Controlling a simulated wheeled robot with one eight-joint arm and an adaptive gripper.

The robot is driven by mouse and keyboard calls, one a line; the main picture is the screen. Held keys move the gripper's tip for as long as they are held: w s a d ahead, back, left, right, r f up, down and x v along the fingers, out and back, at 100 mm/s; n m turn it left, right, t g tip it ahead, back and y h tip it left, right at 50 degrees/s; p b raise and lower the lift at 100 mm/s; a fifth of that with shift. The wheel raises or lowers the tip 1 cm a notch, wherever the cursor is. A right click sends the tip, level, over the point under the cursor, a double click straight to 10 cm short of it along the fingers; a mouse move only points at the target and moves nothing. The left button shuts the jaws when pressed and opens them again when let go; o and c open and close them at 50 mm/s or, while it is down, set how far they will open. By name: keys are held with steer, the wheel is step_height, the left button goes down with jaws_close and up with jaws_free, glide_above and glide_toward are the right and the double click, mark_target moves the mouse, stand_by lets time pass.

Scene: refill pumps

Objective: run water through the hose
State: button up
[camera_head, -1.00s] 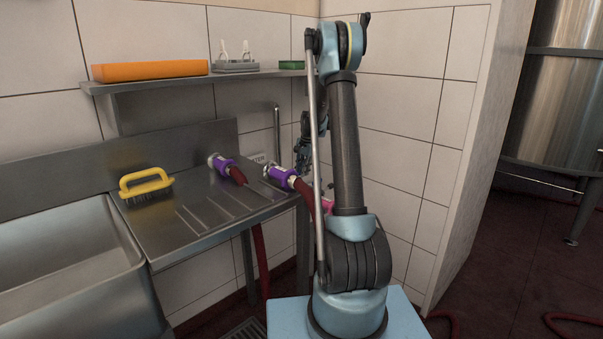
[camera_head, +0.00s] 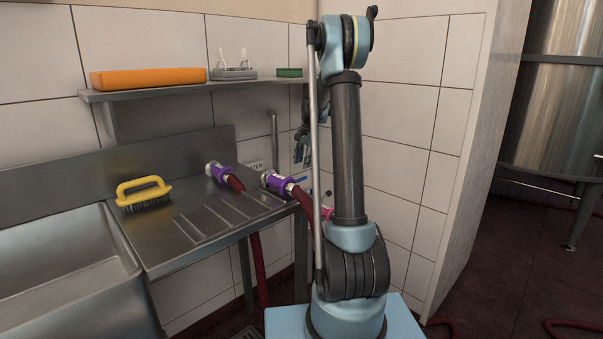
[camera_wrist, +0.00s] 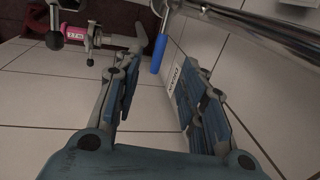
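The dark red hose (camera_head: 300,196) has a purple collar (camera_head: 274,181) and meets a metal fitting beside the drainboard's right end. A blue lever (camera_head: 300,180) shows just right of this collar. In the wrist view, the blue lever (camera_wrist: 158,53) hangs from a steel pipe (camera_wrist: 250,28), beyond the gap between my fingers. My gripper (camera_wrist: 155,88) is open and empty, apart from the lever. In the head view, my gripper (camera_head: 303,150) is above the lever, partly hidden by my arm. A second purple-collared hose end (camera_head: 222,173) lies on the drainboard.
A pink-collared fitting (camera_wrist: 73,32) is at the wrist view's upper left. A sign (camera_wrist: 177,75) is on the tiled wall. A yellow brush (camera_head: 144,193) stands on the drainboard (camera_head: 180,238), left of the hoses. A shelf (camera_head: 175,91) runs above, and a sink (camera_head: 60,265) is at left.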

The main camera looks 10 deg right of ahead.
steer(key=shift+s+d+r, duration=0.1)
steer(key=shift+s+r, duration=0.05)
steer(key=shift+r, duration=0.6)
steer(key=shift+s+d+r, duration=0.1)
steer(key=shift+r, duration=0.65)
steer(key=s+d+r+n+h, duration=0.1)
steer(key=s+r+n, duration=0.1)
steer(key=s, duration=1.3)
steer(key=s+d+r+n, duration=0.1)
steer(key=s+r+n, duration=0.15)
steer(key=s, duration=1.15)
steer(key=s+f+n, duration=0.2)
steer(key=s+f, duration=0.2)
steer(key=s, duration=0.4)
steer(key=s+a+f+n, duration=0.1)
steer(key=s+f+n, duration=0.1)
steer(key=s+f, duration=0.2)
steer(key=s+a+f+n, duration=0.1)
steer(key=s+f, duration=0.4)
steer(key=s, duration=0.6)
steer(key=shift+s+a+n, duration=0.2)
steer(key=shift+s+n, duration=0.15)
steer(key=shift+n, duration=0.3)
